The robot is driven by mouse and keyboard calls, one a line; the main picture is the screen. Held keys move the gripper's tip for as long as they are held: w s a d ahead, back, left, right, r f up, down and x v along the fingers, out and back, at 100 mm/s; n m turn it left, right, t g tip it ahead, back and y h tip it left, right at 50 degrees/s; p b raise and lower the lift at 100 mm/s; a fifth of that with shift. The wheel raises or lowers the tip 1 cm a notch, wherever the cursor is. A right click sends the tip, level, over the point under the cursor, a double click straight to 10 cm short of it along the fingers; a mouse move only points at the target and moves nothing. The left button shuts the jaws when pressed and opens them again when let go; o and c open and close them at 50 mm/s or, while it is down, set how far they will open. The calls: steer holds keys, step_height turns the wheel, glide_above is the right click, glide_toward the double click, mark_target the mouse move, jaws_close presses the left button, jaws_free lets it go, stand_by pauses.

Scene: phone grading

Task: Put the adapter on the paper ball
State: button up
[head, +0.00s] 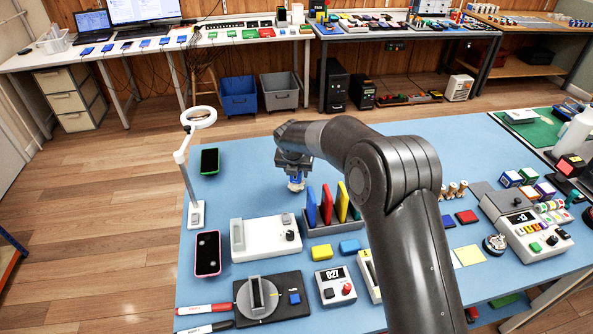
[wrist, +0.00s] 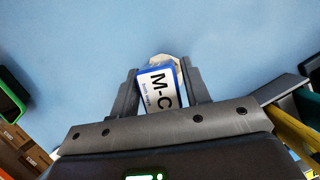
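The adapter (wrist: 158,88) is a small blue block with a white label reading "M-C" and smaller print. It sits between the two fingers of my gripper (wrist: 161,86), slightly tilted, with both fingers close against its sides. A whitish, faceted lump, which looks like the paper ball (wrist: 167,60), shows just beyond the adapter's end in the wrist view. In the head view the paper ball (head: 296,186) is a pale spot under my gripper, with a bit of blue above it. Whether adapter and ball touch is hard to tell.
A rack (head: 331,222) with blue, red and yellow upright plates stands close to the right of my gripper. A white device (head: 264,238) is nearer. The blue mat around the ball is clear.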

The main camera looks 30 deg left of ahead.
steer(key=shift+o, duration=1.1)
